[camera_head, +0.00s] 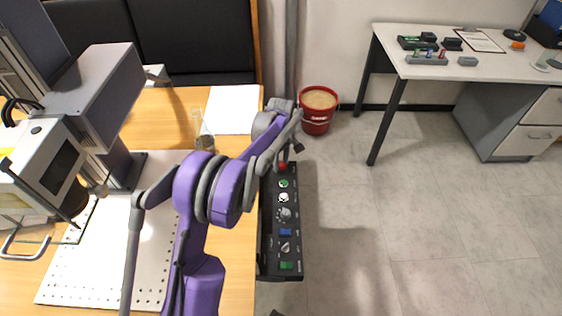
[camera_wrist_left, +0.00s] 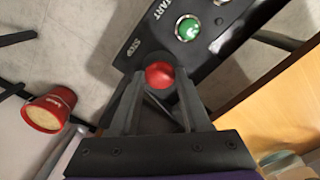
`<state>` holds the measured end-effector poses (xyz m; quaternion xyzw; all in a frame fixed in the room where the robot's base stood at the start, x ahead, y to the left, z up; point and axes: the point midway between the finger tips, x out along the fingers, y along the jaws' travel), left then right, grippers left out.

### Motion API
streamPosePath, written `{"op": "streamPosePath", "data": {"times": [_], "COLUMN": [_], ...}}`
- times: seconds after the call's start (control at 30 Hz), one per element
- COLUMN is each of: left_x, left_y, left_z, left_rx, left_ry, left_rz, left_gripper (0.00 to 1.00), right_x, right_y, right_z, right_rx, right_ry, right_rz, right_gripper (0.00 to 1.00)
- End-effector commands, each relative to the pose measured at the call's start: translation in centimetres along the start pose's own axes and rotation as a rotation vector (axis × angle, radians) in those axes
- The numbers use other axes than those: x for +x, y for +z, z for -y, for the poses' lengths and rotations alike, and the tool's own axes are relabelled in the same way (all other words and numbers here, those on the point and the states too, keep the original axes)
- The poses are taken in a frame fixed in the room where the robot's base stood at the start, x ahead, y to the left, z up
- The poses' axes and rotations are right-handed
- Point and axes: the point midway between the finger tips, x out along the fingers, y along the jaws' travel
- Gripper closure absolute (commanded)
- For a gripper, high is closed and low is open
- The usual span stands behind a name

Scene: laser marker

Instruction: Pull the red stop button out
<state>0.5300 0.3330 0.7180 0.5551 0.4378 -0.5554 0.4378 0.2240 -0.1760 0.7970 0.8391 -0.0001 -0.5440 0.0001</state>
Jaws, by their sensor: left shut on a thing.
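The red stop button (camera_wrist_left: 159,75) sits at the end of the black control panel, between the fingertips of my left gripper (camera_wrist_left: 158,84) in the left wrist view. The fingers are shut on the button from both sides. In the head view the button (camera_head: 282,166) shows as a small red spot just below my left gripper (camera_head: 280,158), partly hidden by it. The black control panel (camera_head: 267,225) runs along the table's right edge, with a green button (camera_wrist_left: 188,28) beside the red one. My right gripper is not in view.
The laser marker (camera_head: 95,95) stands on a perforated plate (camera_head: 100,270) at the left of the wooden table. A glass jar (camera_head: 204,140) and white paper (camera_head: 232,108) lie behind my arm. A red bucket (camera_head: 317,122) stands on the floor beyond the panel.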

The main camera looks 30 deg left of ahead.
Motion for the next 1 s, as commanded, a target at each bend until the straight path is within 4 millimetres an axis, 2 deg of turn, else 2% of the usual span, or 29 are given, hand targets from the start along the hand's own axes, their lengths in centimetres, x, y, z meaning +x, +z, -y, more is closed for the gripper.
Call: {"op": "streamPosePath", "data": {"times": [0.07, 0.27, 0.3, 0.47, 0.8, 0.87, 1.0], "left_x": [-0.9, -1.0, -1.0, -0.9, -1.1, -1.7, -4.0], "left_y": [0.0, -0.1, -0.1, 0.0, 0.0, 0.0, 0.0], "left_z": [0.0, 0.0, 0.0, 0.0, 0.0, 0.0, 0.0], "left_rx": [0.000, 0.000, 0.000, 0.000, 0.000, 0.000, 0.000], "left_ry": [0.001, 0.002, 0.002, 0.001, 0.001, 0.001, 0.001], "left_rz": [0.000, -0.001, -0.001, -0.001, 0.000, 0.000, 0.000], "left_gripper": [1.00, 1.00, 0.51, 0.22, 0.22, 0.22, 0.22], "right_x": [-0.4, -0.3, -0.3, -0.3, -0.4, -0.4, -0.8], "right_y": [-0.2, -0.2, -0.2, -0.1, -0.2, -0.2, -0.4], "right_z": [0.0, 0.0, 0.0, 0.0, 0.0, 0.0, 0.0], "right_rx": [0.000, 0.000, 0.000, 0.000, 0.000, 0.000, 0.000], "right_ry": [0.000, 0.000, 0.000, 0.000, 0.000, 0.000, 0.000], "right_rz": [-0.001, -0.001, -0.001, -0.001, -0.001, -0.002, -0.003], "right_gripper": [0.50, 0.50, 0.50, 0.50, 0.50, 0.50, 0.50]}}
